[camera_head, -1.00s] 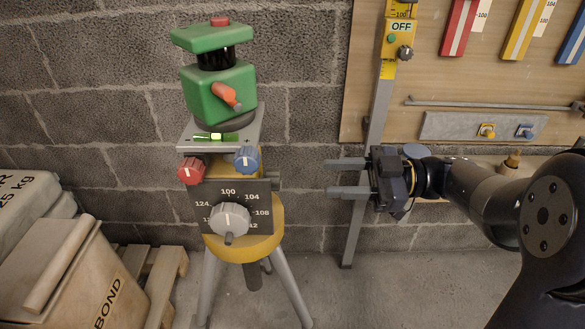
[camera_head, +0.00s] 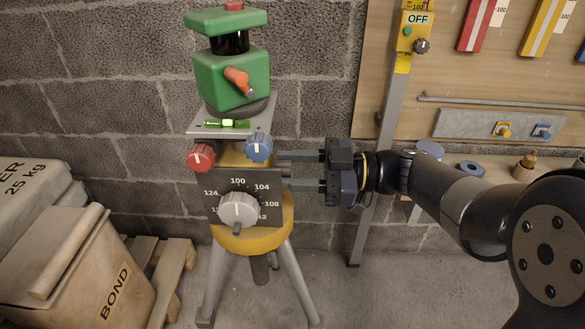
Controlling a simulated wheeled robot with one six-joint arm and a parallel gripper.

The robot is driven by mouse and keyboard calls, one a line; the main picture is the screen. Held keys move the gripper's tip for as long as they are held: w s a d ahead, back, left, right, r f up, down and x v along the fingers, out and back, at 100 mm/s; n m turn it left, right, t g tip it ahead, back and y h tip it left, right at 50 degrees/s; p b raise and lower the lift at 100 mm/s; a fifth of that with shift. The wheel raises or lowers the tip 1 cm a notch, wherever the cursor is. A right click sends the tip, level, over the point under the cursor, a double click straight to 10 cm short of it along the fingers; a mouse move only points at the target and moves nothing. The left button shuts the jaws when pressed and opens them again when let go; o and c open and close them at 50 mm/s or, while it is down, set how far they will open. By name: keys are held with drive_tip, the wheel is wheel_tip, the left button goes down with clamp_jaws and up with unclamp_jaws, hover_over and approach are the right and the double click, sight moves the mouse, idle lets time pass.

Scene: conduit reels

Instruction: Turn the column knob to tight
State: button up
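A green instrument (camera_head: 231,80) stands on a levelling plate (camera_head: 205,128) on a yellow-topped tripod (camera_head: 255,240). Below the plate are a red knob (camera_head: 201,158), a blue knob (camera_head: 258,147) and a large grey dial knob (camera_head: 239,210) on a dark scale plate reading 100, 104, 108 and 124. No label marks a knob as the column knob. A small dark grey side knob shows poorly at the scale plate's right edge, between my fingertips. My gripper (camera_head: 285,169) is open, its two fingers pointing left, one above the other, around that spot. Contact cannot be told.
A grey staff (camera_head: 376,180) with a yellow receiver marked OFF (camera_head: 414,37) stands behind my gripper. A wooden board (camera_head: 480,75) with coloured strips hangs at right. A BOND box (camera_head: 85,265), sacks and a pallet (camera_head: 165,268) are at left.

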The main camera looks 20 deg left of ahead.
drive_tip(key=c, duration=0.7)
drive_tip(key=shift+w+f+m+p, duration=0.15)
drive_tip(key=shift+m+p, duration=4.1)
drive_tip(key=shift+m, duration=3.35)
drive_tip(key=shift+f+m+p, duration=0.1)
drive_tip(key=shift+m+p, duration=4.15)
drive_tip(key=shift+m, duration=3.35)
drive_tip(key=shift+f, duration=0.1)
